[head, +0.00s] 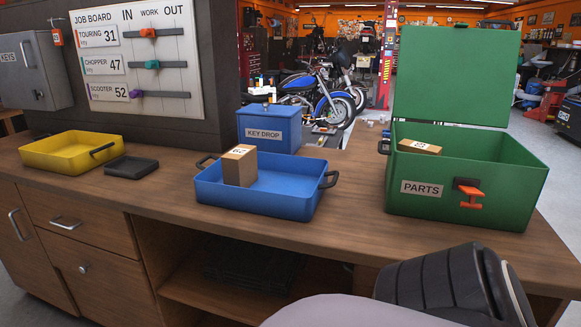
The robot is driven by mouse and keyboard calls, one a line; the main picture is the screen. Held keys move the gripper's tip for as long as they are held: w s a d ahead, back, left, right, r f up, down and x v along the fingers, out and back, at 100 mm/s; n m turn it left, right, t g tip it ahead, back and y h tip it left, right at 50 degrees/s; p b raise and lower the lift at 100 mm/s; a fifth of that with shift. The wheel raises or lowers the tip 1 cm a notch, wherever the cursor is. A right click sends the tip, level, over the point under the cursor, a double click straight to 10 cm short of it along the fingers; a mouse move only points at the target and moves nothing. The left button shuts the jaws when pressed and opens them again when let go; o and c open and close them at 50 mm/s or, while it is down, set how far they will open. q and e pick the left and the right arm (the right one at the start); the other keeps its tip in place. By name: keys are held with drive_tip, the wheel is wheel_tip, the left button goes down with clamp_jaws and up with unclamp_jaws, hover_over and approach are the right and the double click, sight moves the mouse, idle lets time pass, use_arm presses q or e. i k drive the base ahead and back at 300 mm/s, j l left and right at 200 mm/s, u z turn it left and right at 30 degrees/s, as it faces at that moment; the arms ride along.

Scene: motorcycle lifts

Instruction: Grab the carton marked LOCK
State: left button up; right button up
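One small brown carton (239,167) stands upright inside the blue tray (262,206), at its left end. It has a white label on top, too small to read. A second brown carton (419,147) shows inside the open green PARTS box (466,203), at its back left. Its top also bears a white label that I cannot read, and its lower part is hidden by the box wall. I cannot tell which carton is marked LOCK.
A yellow tray (71,153) and a small black tray (131,166) sit on the left of the wooden counter (352,220). A blue KEY DROP box (268,129) stands behind the blue tray. The green lid (457,76) stands raised. Counter between blue tray and green box is clear.

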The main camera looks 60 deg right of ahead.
sight(240, 165)
drive_tip(key=z, duration=1.3)
